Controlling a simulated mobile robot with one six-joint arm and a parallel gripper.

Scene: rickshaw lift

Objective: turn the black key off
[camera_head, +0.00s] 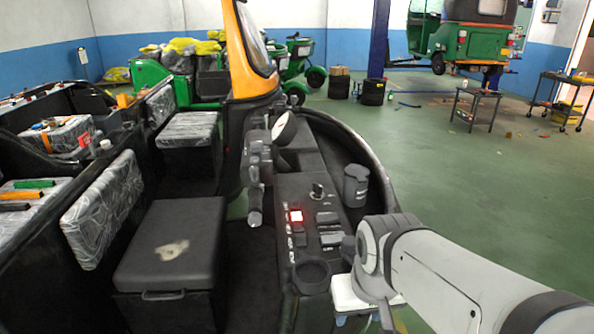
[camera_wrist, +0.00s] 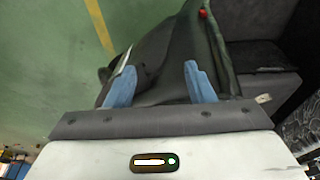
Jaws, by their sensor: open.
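The black key (camera_head: 318,190) stands up from the dark dashboard panel (camera_head: 302,217) in the head view, on the panel's upper right part. I cannot make out the key in the wrist view. My gripper (camera_wrist: 160,66) is open, with its two blue fingers apart and nothing held between them. A dark surface of the vehicle lies beyond the fingers. In the head view my arm comes in from the lower right, and my gripper is mostly hidden at the bottom, below the panel and apart from the key.
A lit red switch (camera_head: 295,216) and other switches sit left of and below the key. A dark cup (camera_head: 356,185) stands right of it, and an empty round holder (camera_head: 311,276) is below. A black seat (camera_head: 171,246) is at left. Green floor (camera_head: 450,190) is open at right.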

